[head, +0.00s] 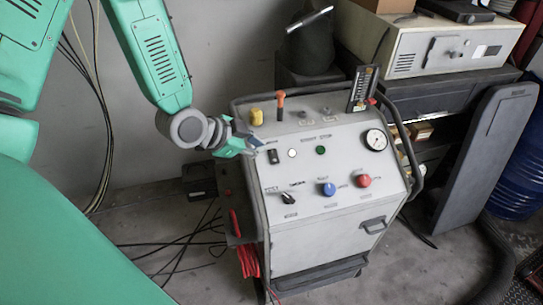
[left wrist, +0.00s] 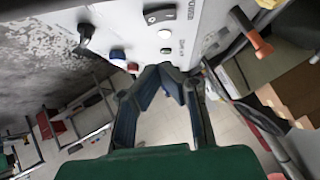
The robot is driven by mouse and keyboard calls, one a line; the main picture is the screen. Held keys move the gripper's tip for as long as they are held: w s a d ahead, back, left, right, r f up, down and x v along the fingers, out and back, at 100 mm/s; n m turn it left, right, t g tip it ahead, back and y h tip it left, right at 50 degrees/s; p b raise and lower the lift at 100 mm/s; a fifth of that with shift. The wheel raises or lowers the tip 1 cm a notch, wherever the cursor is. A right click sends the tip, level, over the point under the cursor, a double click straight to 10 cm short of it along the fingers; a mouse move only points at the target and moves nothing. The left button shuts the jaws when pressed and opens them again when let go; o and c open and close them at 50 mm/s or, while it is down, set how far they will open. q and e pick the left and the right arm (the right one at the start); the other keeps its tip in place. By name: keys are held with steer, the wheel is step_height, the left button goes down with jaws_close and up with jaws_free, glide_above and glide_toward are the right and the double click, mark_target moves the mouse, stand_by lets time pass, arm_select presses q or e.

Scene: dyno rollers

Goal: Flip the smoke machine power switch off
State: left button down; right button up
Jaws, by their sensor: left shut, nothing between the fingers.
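The smoke machine (head: 318,242) is a grey wheeled cabinet with a sloped control panel in the middle of the head view. A small black rocker switch (head: 273,156) sits at the panel's upper left. In the left wrist view the black rocker switch (left wrist: 159,15) is near the top, with white marks on it; I cannot tell its position surely. My left gripper (head: 256,145) is at the panel's left edge, close to the switch. In the left wrist view my left gripper (left wrist: 165,72) is shut and empty, its tips below the switch; contact is unclear. My right gripper is not in view.
The panel also carries a white button (head: 292,153), a green button (head: 320,150), a black selector knob (head: 288,198), blue (head: 327,189) and red (head: 364,181) knobs and a gauge (head: 375,140). An orange-tipped lever (head: 280,104) stands behind. Cables lie on the floor at left.

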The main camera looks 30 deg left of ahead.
mark_target(279, 159)
arm_select(q)
steer(key=x, duration=0.6)
steer(key=shift+s+d, duration=0.1)
steer(key=shift+d, duration=0.1)
steer(key=shift+w+a+f, duration=0.1)
steer(key=shift+f, duration=0.4)
steer(key=shift+w+a+f, duration=0.1)
steer(key=shift+w+f, duration=0.05)
steer(key=shift+f, duration=0.4)
steer(key=shift+w+a+f, duration=0.15)
steer(key=shift+f, duration=0.4)
steer(key=shift+a+f, duration=0.15)
steer(key=shift+a, duration=0.2)
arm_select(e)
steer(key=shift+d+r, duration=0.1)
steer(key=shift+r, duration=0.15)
arm_select(q)
steer(key=shift+d, duration=0.1)
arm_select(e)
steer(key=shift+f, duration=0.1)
arm_select(q)
steer(key=shift+f, duration=0.3)
steer(key=shift+d+r, duration=0.1)
steer(key=shift+r, duration=0.1)
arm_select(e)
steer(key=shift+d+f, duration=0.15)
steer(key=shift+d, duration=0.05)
arm_select(q)
steer(key=shift+r, duration=0.1)
